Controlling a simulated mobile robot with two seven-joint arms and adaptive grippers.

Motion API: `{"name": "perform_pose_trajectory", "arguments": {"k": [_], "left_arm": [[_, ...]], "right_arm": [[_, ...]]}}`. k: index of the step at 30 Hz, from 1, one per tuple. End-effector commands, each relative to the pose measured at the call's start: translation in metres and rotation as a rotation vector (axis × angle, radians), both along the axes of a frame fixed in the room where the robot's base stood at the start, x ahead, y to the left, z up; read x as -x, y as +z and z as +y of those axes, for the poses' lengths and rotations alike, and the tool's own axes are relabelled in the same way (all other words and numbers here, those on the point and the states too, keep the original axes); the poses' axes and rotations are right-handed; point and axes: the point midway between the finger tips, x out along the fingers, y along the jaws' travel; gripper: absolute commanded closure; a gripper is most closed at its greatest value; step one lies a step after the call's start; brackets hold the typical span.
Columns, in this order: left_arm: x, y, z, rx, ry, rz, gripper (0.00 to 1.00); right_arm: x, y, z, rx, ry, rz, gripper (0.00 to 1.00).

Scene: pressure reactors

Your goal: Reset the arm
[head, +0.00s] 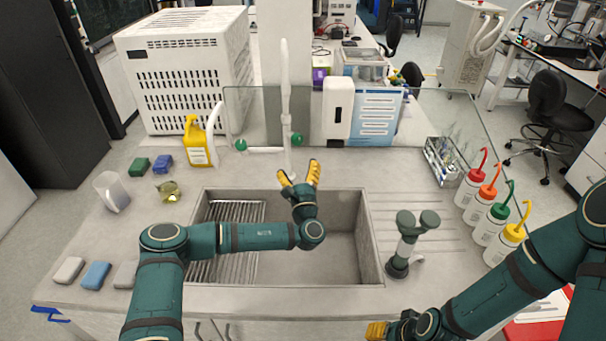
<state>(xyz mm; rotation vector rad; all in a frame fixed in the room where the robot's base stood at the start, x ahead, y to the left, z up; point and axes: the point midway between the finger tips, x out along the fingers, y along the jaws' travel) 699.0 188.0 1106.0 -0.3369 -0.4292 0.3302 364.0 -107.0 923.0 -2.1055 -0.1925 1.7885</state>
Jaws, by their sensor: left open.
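My left arm reaches in from the left over the sink (376,262). Its yellow-fingered left gripper (300,174) is open and empty above the sink's back rim, just in front of the white faucet (286,110). My right arm comes in from the right edge and bends down toward the counter's front. A yellow part of my right gripper (377,331) shows at the bottom edge, mostly cut off, so its jaws cannot be judged.
Wash bottles (481,232) with coloured caps stand at right. A green-topped fixture (405,245) stands right of the sink. A yellow jug (197,143), a clear beaker (112,192) and sponges (96,275) lie left. A glass screen (255,112) and soap dispenser (338,110) stand behind.

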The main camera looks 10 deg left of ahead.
Motion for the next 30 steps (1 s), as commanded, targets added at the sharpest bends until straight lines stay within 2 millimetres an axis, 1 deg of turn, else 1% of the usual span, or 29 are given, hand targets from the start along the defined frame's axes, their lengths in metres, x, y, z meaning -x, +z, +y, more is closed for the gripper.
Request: {"name": "perform_pose_trajectory", "arguments": {"k": [5,18,20,23,26,27,29,30], "left_arm": [[0.0,0.003,-0.005,-0.01,-0.021,-0.013,0.23],[0.0,0.003,-0.005,-0.01,-0.022,-0.014,0.23],[0.001,0.005,-0.011,-0.02,-0.045,-0.023,0.23],[0.006,0.014,-0.039,-0.068,-0.151,-0.067,0.23],[0.021,0.025,-0.092,-0.166,-0.351,-0.14,0.23],[0.032,0.029,-0.118,-0.216,-0.449,-0.172,0.23],[0.054,0.031,-0.156,-0.3,-0.603,-0.217,0.23],[0.071,0.03,-0.18,-0.356,-0.706,-0.243,0.23]], "right_arm": [[0.0,0.0,0.0,0.0,0.0,0.0,0.53],[0.0,0.0,0.0,0.001,-0.002,0.0,0.53],[0.0,-0.001,0.0,0.001,-0.002,0.001,0.53],[0.001,-0.005,-0.001,0.001,-0.005,0.005,0.53],[0.002,-0.012,-0.003,0.002,-0.008,0.015,0.53],[0.003,-0.015,-0.003,0.002,-0.011,0.02,0.53],[0.004,-0.02,-0.005,0.003,-0.013,0.028,0.53],[0.004,-0.023,-0.006,0.004,-0.016,0.033,0.53]]}}
